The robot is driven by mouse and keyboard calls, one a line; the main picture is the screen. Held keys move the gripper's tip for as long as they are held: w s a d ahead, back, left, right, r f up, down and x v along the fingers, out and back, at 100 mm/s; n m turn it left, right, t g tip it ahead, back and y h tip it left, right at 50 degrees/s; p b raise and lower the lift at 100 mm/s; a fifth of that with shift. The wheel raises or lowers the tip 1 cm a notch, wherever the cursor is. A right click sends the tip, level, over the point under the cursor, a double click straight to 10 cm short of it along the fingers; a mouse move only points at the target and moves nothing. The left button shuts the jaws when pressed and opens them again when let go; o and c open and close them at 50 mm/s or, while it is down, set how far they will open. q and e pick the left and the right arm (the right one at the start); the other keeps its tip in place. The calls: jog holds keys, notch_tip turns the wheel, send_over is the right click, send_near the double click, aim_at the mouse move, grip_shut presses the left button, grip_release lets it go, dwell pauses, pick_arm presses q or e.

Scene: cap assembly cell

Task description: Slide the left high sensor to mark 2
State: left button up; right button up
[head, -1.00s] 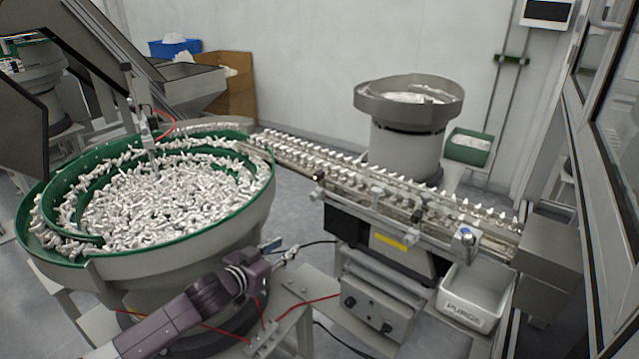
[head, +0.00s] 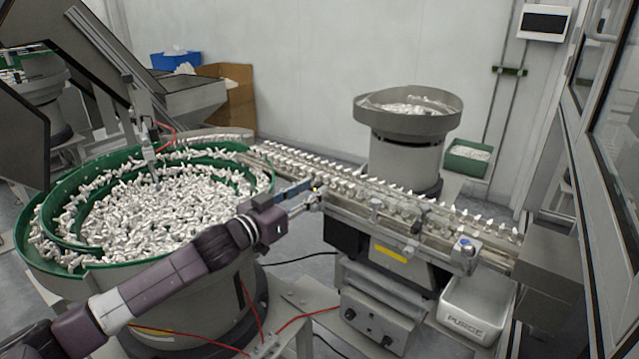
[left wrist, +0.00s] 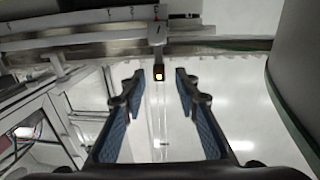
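The left high sensor (left wrist: 158,72) is a small dark block with a lit orange-white face, hanging from a clamp on a metal rail (left wrist: 90,42) in the left wrist view. A scale with small numerals (left wrist: 110,13) runs along the rail; I cannot read it surely. My left gripper (left wrist: 155,78) is open, its two blue-padded fingers on either side of the sensor in that picture; no contact shows. In the head view, my left gripper (head: 312,190) is at the left end of the conveyor's front rail and partly hides the sensor there. My right gripper is out of view.
The green-rimmed bowl (head: 45,258) full of white parts stands close under my left arm. The conveyor (head: 400,205) carries a row of white parts to the right. A control box (head: 372,318) and a PURGE bin (head: 470,318) are below it.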

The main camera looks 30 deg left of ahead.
aim_at(316, 188)
pick_arm(q)
jog(key=shift+w+d+p, duration=0.2)
jog(key=shift+w, duration=0.7)
jog(key=shift+w+d+p, duration=0.15)
jog(key=shift+w+p, duration=0.05)
jog(key=shift+w, duration=0.7)
grip_shut()
